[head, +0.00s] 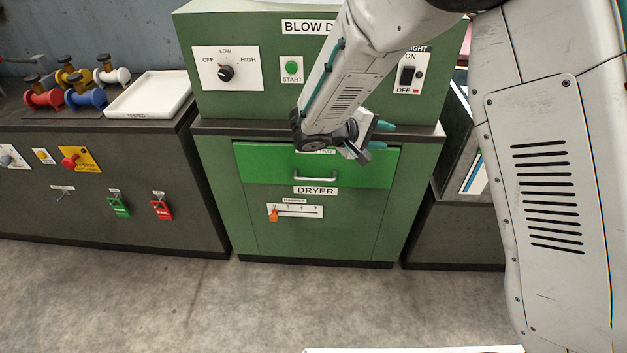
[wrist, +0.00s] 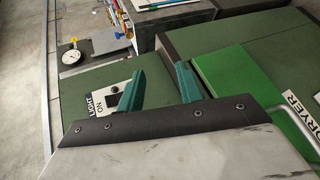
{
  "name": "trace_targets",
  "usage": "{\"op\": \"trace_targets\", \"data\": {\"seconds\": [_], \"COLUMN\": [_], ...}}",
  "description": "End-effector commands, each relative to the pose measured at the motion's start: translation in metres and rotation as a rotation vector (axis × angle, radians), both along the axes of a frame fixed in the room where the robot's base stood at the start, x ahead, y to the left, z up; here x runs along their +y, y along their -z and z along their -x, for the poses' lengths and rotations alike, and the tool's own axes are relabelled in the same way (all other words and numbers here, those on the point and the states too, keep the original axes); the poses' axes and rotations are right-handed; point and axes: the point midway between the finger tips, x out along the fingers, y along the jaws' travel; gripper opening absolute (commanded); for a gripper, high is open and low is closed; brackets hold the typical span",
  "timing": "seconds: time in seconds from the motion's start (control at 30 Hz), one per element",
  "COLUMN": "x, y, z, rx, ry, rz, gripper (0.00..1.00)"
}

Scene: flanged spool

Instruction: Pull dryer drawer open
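The dryer drawer (head: 270,166) is a bright green front in the dark green dryer cabinet, with a metal bar handle (head: 316,178) low on its middle. The drawer front looks flush or nearly flush with the cabinet. My gripper (head: 386,136) is above and to the right of the handle, in front of the counter edge. Its two teal fingers are apart and empty, also in the wrist view (wrist: 160,88). In the wrist view the green drawer front (wrist: 243,82) and part of the handle (wrist: 298,128) lie to the right of the fingers, apart from them. My arm hides part of the drawer's top edge.
The blow dryer panel above has a black knob (head: 226,73), a green start button (head: 291,65) and a light switch (head: 408,75). A damper slider (head: 295,211) sits below the drawer. A dark bench with spools (head: 86,96) and a white tray (head: 150,95) stands left. The floor in front is clear.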

Motion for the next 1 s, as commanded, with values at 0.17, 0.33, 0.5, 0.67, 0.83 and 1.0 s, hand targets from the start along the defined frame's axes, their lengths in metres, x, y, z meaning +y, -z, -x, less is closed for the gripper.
{"op": "trace_targets", "data": {"seconds": [0.17, 0.33, 0.5, 0.67, 0.83, 1.0], "x": [0.083, 0.149, 0.187, 0.197, 0.187, 0.175], "y": [0.090, 0.168, 0.218, 0.235, 0.239, 0.244], "z": [-0.031, -0.035, -0.028, -0.029, -0.049, -0.074], "rx": [-0.068, -0.126, -0.155, -0.165, -0.167, -0.165], "ry": [-0.251, -0.468, -0.604, -0.649, -0.649, -0.647], "rz": [0.102, 0.138, 0.141, 0.139, 0.139, 0.138], "gripper": [0.36, 0.36, 0.36, 0.36, 0.36, 0.36]}}
